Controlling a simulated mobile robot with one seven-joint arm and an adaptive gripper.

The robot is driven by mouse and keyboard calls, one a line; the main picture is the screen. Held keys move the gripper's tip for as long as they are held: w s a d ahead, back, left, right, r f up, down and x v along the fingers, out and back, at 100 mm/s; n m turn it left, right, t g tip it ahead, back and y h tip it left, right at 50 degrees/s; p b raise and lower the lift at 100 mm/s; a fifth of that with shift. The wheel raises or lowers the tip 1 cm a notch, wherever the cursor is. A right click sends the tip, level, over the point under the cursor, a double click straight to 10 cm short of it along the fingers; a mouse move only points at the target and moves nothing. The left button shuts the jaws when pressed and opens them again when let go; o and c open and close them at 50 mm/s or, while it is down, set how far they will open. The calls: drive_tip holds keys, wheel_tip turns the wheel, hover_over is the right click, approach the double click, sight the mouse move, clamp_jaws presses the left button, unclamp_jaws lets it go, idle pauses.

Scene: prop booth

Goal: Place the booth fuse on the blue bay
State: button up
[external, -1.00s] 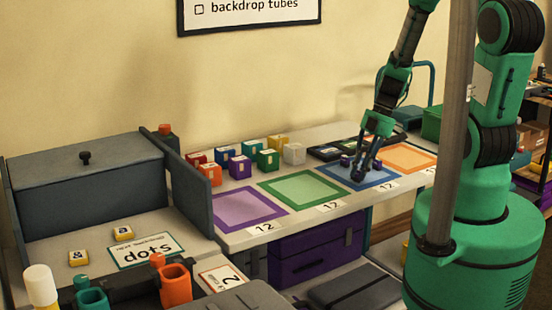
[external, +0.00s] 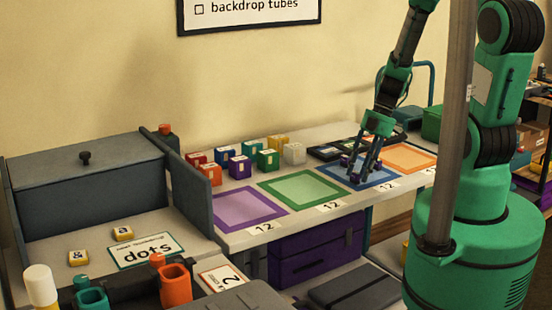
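The blue bay (external: 384,176) is a blue-framed square on the white counter, between a green and an orange one. My gripper (external: 360,178) points down over it, with its fingertips low at its surface. A small dark purple-blue block (external: 346,160) shows beside the fingers at the bay's back left. I cannot tell whether it is the booth fuse. The fingers and the small picture size hide whether anything is between the fingertips.
Several coloured cubes (external: 239,167) stand at the counter's back left. Dark trays (external: 325,152) lie behind the blue bay. The purple bay (external: 243,208), green bay (external: 304,189) and orange bay (external: 412,158) look empty. A grey partition (external: 188,190) stands at the left.

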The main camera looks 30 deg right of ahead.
drive_tip(key=p+v, duration=0.2)
drive_tip(key=v, duration=1)
drive_tip(key=shift+a+r, duration=0.1)
drive_tip(key=shift+r, duration=0.05)
drive_tip(key=s+a+r+m+t+h, duration=0.1)
drive_tip(key=s+r+m, duration=0.3)
drive_tip(key=r, duration=0.6)
drive_tip(key=s+a+r+m+t+h, duration=0.2)
drive_tip(key=s+a+r+m, duration=0.1)
drive_tip(key=s+r+m, duration=0.2)
drive_tip(key=s+a+r+m+t+h, duration=0.1)
drive_tip(key=s+r+m, duration=0.3)
drive_tip(key=r+m, duration=0.4)
wheel_tip(320, 180, up, 7)
drive_tip(key=shift+a+f+t+h, duration=0.2)
drive_tip(key=shift+a+t+h, duration=0.1)
drive_tip(key=shift+a+t, duration=0.4)
